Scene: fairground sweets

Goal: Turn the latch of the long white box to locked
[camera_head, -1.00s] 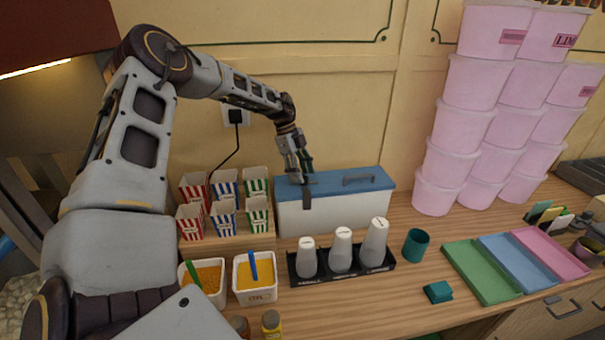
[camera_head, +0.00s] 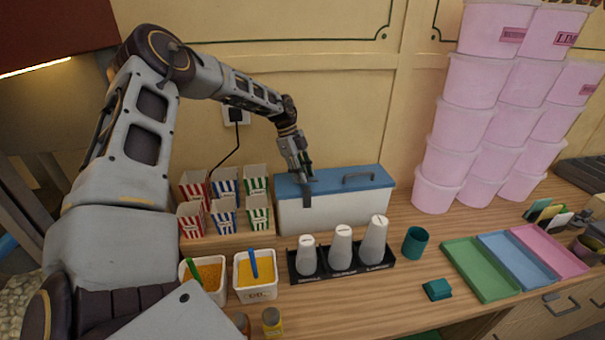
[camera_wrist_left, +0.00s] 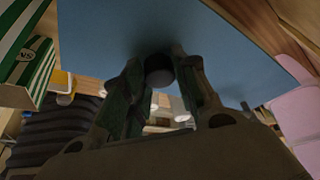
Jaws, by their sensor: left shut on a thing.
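The long white box (camera_head: 335,212) with a blue lid (camera_head: 330,184) stands at the back of the counter against the wall. A dark latch (camera_head: 307,199) hangs at the front left of the lid, upright down over the white front. My left gripper (camera_head: 307,183) is at the lid's front left edge, shut on the latch. In the left wrist view its fingers (camera_wrist_left: 160,85) close around a dark round part (camera_wrist_left: 159,70) just under the blue lid. The fingers partly hide the latch. My right gripper is in neither view.
Striped popcorn boxes (camera_head: 224,217) stand close left of the white box. A black rack (camera_head: 345,274) with white bottles stands in front of it. A teal cup (camera_head: 415,242) is to the right, and pink tubs (camera_head: 450,130) are stacked farther right.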

